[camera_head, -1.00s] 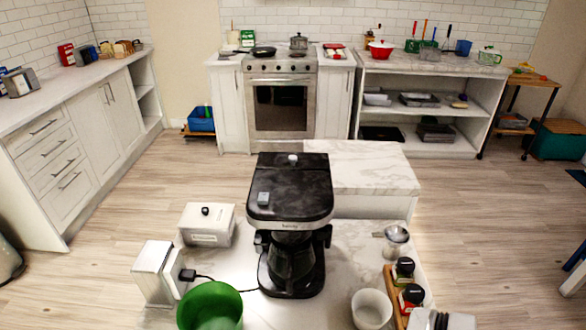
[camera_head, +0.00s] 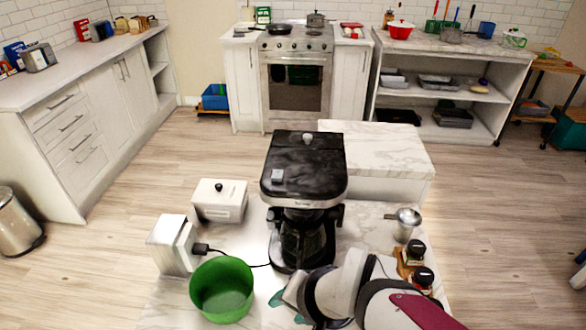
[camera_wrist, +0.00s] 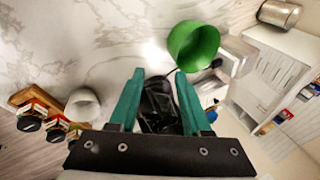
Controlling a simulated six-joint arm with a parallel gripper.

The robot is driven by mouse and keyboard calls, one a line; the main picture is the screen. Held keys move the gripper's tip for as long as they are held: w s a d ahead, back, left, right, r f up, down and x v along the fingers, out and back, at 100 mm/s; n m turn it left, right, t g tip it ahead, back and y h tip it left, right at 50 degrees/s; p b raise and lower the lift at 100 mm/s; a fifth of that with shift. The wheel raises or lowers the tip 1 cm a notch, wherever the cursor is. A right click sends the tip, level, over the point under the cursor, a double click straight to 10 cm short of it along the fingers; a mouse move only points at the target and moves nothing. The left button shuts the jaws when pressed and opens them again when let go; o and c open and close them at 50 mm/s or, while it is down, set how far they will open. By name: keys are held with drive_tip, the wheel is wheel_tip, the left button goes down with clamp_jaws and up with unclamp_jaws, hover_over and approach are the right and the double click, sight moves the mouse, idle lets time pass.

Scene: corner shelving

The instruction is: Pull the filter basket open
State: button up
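The black coffee maker (camera_head: 304,166) stands upright on the marble counter, with its glass carafe (camera_head: 303,245) below. The filter basket area (camera_head: 300,214) is the dark section under the top housing; it looks closed, though its outline is hard to make out. My gripper (camera_head: 284,303) is low in front of the machine, just right of the green bowl, apart from the machine. In the wrist view my gripper (camera_wrist: 160,76) has its two teal fingers spread with nothing held. Dark parts of the coffee maker (camera_wrist: 158,108) show between and beyond the fingers.
The green bowl (camera_head: 222,290) is close to my gripper's left. A white box (camera_head: 220,200) and a toaster-like block (camera_head: 172,245) stand left. A metal cup (camera_head: 405,224) and jars (camera_head: 415,250) stand right. A white bowl (camera_wrist: 83,105) shows in the wrist view.

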sight(270, 226)
drive_tip(key=w+a+f+m+t+h, duration=0.2)
drive_tip(key=w+a+f+t, duration=0.2)
drive_tip(key=w+a+t, duration=0.5)
drive_tip(key=s+n+t+h, duration=0.3)
drive_tip(key=s+t+h, duration=0.15)
drive_tip(key=h, duration=0.25)
drive_tip(key=shift+t, duration=0.25)
drive_tip(key=x, duration=0.5)
drive_tip(key=a+x, duration=0.1)
drive_tip(key=x, duration=0.9)
drive_tip(key=shift+w+r, duration=0.2)
drive_tip(key=shift+w, duration=0.3)
clamp_jaws()
